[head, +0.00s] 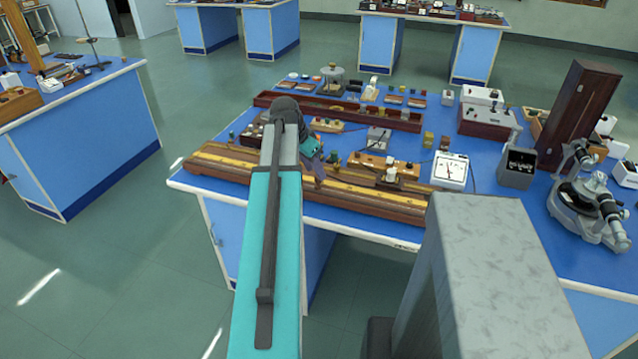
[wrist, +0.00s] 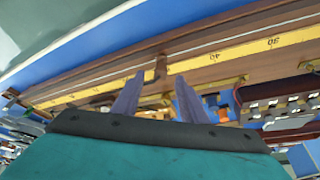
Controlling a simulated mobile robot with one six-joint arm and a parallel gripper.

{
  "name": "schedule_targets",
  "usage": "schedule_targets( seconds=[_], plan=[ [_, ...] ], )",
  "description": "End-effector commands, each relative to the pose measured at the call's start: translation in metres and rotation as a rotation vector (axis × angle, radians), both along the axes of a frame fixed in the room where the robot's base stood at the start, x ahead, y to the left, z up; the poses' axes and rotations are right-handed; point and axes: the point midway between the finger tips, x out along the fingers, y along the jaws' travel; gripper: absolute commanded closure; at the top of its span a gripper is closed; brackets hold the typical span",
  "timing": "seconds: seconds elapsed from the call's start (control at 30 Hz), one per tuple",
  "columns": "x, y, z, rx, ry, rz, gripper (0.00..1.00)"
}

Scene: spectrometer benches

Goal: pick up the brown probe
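A small brown piece, which looks like the brown probe (wrist: 160,66), shows in the wrist view on the long wooden bridge with yellow scale strips (wrist: 215,60). My gripper (wrist: 160,78) is open, with its two grey-violet fingers apart and pointing toward the bridge. The brown piece shows between the fingertips; I cannot tell whether either finger touches it. In the head view my gripper (head: 319,174) is over the middle of the bridge (head: 355,190), near the front edge of the blue bench. I cannot make out the probe in the head view, where my arm and gripper cover part of the bridge.
Behind the bridge stand a white-faced meter (head: 450,171), a wooden block with terminals (head: 384,165) and a long dark red box (head: 340,110). A spectrometer (head: 590,205) and a tall dark wooden case (head: 577,115) stand at the right. Floor is open at the left.

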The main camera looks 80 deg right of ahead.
Motion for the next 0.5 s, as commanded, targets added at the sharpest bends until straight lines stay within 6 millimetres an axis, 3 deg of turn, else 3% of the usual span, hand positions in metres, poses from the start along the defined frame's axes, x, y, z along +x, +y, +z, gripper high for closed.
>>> schedule_targets(
  seconds=[0.27, 0.5],
  plan=[
    [-0.001, 0.000, -0.001, 0.000, 0.000, 0.000, 0.61],
    [-0.004, -0.003, -0.015, 0.002, 0.001, -0.001, 0.61]
  ],
)
